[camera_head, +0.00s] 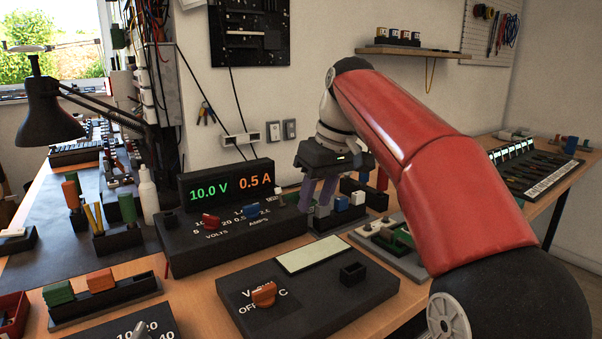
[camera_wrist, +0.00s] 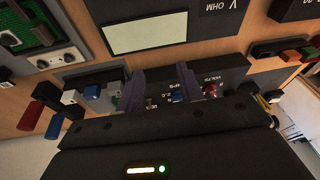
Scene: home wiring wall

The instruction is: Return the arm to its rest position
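My red arm (camera_head: 400,130) reaches across from the lower right in the head view. My gripper (camera_head: 317,200) points down at the right end of the power supply (camera_head: 240,225), which shows 10.0 V and 0.5 A. In the wrist view my gripper (camera_wrist: 160,85) has its two purple-grey fingers apart, with nothing held between them. The power supply's dark panel lies behind the fingers there. Whether a fingertip touches anything is hard to tell.
A block with blue and white pieces (camera_head: 343,204) stands close to the gripper. A meter with an orange knob (camera_head: 263,294) lies in front. A desk lamp (camera_head: 48,115) is at left. A shelf (camera_head: 412,51) hangs above the arm. Bare table shows between devices.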

